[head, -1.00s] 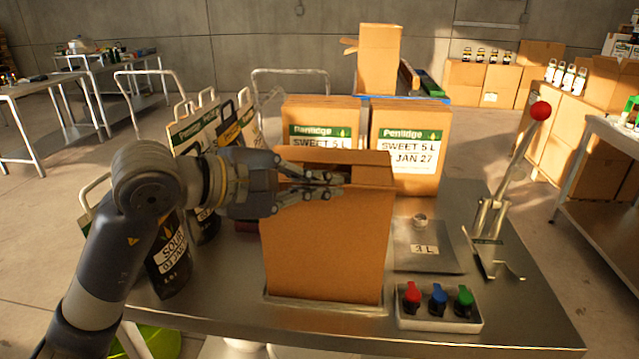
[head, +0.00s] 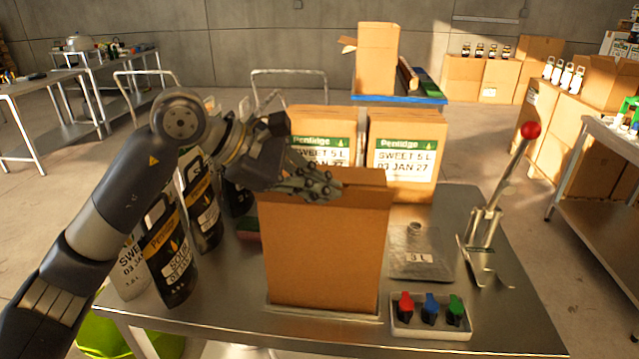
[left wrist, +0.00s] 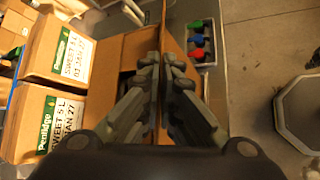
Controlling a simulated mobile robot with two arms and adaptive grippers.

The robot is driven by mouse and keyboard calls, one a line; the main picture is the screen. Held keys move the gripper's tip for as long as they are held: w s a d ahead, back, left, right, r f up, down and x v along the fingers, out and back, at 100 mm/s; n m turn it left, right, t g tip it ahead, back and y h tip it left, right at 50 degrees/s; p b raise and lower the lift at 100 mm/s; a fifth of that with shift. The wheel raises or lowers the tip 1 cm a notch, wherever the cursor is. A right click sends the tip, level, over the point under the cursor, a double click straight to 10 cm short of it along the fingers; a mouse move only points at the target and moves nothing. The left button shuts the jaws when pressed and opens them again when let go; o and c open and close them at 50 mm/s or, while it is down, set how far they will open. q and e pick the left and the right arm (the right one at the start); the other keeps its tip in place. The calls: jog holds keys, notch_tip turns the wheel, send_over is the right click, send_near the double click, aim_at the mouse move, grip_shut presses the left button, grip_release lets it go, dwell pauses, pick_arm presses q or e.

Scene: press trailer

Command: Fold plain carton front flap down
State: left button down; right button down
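The plain carton (head: 325,250) stands upright on the steel table, its front face toward me. Its front flap appears upright, in line with the front face; the back flap (head: 362,177) stands behind it. In the left wrist view the carton's open top (left wrist: 128,75) shows left of the fingers, and the front flap (left wrist: 183,40) shows to their right. My left gripper (head: 318,188) is over the carton's top, by the front flap's upper edge. My right gripper is out of view.
Several pouches (head: 170,250) stand left. A steel plate marked 3 L (head: 415,255), a red-knobbed lever (head: 485,220) and a tray of coloured knobs (head: 430,330) lie right.

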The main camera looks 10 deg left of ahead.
pick_arm(q)
jog(key=shift+w+r, duration=0.1)
jog(key=shift+w, duration=0.05)
dwell(0.4)
jog(key=c, duration=1.9)
grip_release()
jog(key=v, duration=1.2)
jog(key=shift+w+r, duration=0.15)
jog(key=shift+w, duration=0.05)
